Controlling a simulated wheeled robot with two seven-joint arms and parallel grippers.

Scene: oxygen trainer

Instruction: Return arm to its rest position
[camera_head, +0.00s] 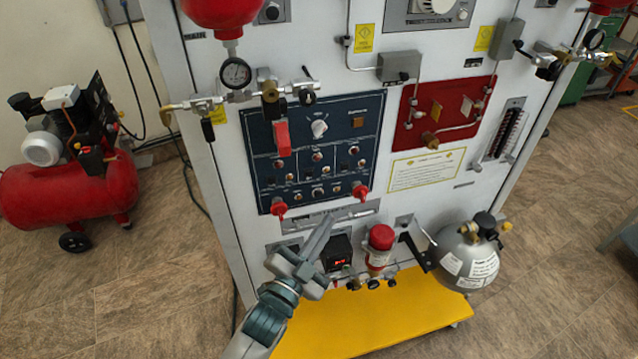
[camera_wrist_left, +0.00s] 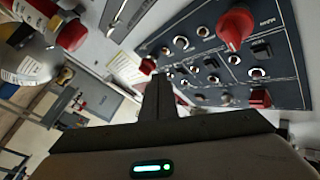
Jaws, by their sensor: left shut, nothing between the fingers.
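My left gripper (camera_head: 322,232) is in front of the lower part of the white trainer panel (camera_head: 350,90), just below the dark blue control panel (camera_head: 310,150). Its fingers are together and hold nothing. In the left wrist view the shut fingers (camera_wrist_left: 160,85) point toward the control panel (camera_wrist_left: 215,70), with its switches and a large red knob (camera_wrist_left: 236,28). I cannot tell whether the fingertips touch the panel. My right gripper is in neither view.
A silver sphere tank (camera_head: 465,258) and a red-capped cylinder (camera_head: 380,245) stick out right of my gripper. A small black display box (camera_head: 337,250) is close beside it. A yellow base (camera_head: 370,315) juts out below. A red compressor (camera_head: 70,190) stands at left.

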